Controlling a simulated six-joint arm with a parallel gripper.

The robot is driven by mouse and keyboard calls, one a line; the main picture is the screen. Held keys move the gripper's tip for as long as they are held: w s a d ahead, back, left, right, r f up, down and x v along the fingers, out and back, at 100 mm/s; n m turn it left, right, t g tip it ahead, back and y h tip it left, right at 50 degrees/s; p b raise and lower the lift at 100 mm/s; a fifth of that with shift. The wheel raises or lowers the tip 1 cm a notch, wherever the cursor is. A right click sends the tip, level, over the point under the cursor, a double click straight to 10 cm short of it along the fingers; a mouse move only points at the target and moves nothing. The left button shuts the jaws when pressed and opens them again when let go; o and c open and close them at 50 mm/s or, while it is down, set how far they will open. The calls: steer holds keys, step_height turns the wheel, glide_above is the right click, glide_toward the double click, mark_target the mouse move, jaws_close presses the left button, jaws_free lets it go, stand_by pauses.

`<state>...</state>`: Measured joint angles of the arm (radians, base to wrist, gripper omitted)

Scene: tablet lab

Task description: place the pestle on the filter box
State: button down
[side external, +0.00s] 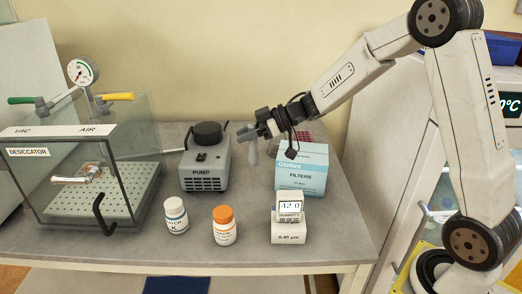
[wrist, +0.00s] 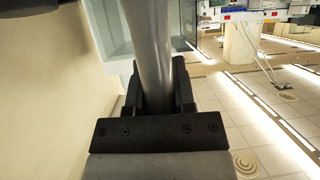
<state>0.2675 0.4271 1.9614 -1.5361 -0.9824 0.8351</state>
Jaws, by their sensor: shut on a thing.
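In the wrist view the pestle (wrist: 151,42) runs as a thick grey rod between my two dark fingers (wrist: 157,88). The filter box (side external: 300,178), light blue and white and marked FILTERS, stands on the bench to the right of the pestle. Part of its top (side external: 310,155) is visible beneath the gripper's wrist. The pestle appears to the left of the box; its exact depth is hard to tell.
The pump (side external: 206,170) stands to the left. A glass desiccator (side external: 80,165) fills the left side. A reddish rack (side external: 303,137) is behind the filter box.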

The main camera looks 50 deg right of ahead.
steer(key=s+d+r+m+t+h, duration=0.2)
steer(key=s+d+r+m+h, duration=0.1)
steer(key=s+d+r, duration=0.2)
steer(key=s+d+r+m+t+h, duration=0.2)
steer(key=s+d+r, duration=0.4)
steer(key=s+d, duration=0.3)
steer(key=shift+s+d+m+h, duration=0.2)
steer(key=shift+s+m+h, duration=0.65)
steer(key=shift+s, duration=0.35)
steer(key=w+d+f, duration=0.3)
steer(key=w+f, duration=0.6)
steer(key=w, duration=0.4)
steer(key=shift+d, duration=0.35)
steer(key=shift+f, duration=0.15)
